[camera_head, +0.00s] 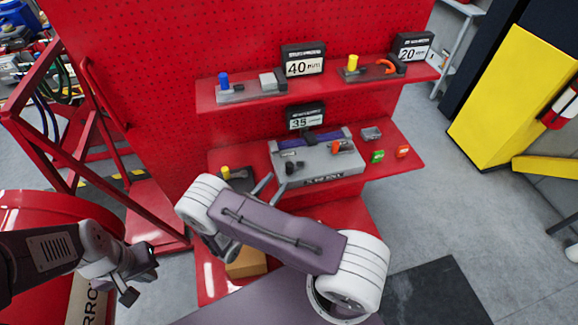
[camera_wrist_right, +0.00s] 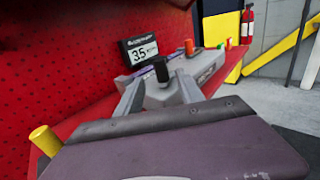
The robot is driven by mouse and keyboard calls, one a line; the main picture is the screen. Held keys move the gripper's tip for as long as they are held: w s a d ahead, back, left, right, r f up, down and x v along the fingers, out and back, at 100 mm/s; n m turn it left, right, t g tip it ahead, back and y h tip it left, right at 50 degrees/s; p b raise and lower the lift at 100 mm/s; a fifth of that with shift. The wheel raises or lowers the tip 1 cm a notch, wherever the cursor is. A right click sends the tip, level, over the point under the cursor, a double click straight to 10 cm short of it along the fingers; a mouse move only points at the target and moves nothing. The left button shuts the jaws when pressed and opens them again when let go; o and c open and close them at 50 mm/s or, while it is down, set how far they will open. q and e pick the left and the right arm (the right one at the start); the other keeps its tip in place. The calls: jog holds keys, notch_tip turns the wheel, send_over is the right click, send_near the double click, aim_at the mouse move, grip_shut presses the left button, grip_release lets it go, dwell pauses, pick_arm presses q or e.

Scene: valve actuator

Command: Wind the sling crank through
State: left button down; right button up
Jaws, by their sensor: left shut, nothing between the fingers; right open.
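A grey device (camera_head: 318,160) with a lettered front sits on the lower red shelf; it also shows in the wrist view (camera_wrist_right: 203,72). A black-knobbed handle (camera_head: 291,167), seemingly the crank, is at its left end. In the wrist view a black upright handle (camera_wrist_right: 162,70) stands between the finger tips, as seen from the wrist; I cannot tell if they touch it. My right gripper (camera_head: 266,185) is open at the device's front left, partly hidden by my arm. My left gripper (camera_head: 136,285) is shut and empty, low at the left, away from the device.
A "35" sign (camera_head: 305,117) stands behind the device. Orange (camera_head: 402,151) and green (camera_head: 377,156) blocks lie right of it. A yellow cylinder (camera_wrist_right: 44,140) is at the left. The upper shelf (camera_head: 330,91) overhangs with other fixtures. A red frame (camera_head: 70,145) stands left.

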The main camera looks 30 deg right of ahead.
aim_at(288, 166)
jog(key=p+x, duration=0.2)
jog(key=x, duration=0.6)
jog(key=shift+d+p, duration=0.1)
jog(key=shift+p, duration=0.3)
jog(key=shift+c, duration=1)
grip_shut()
jog(key=b, duration=0.1)
jog(key=m+g+b, duration=0.1)
jog(key=shift+w+f+h+b, duration=0.25)
jog(key=shift+f+h+b, duration=0.05)
jog(key=shift+h+b, duration=0.1)
jog(key=shift+r+g+b, duration=0.1)
jog(key=shift+g+b, duration=0.2)
jog(key=shift+g, duration=0.2)
jog(key=shift+r+m, duration=0.25)
jog(key=shift+m, duration=0.05)
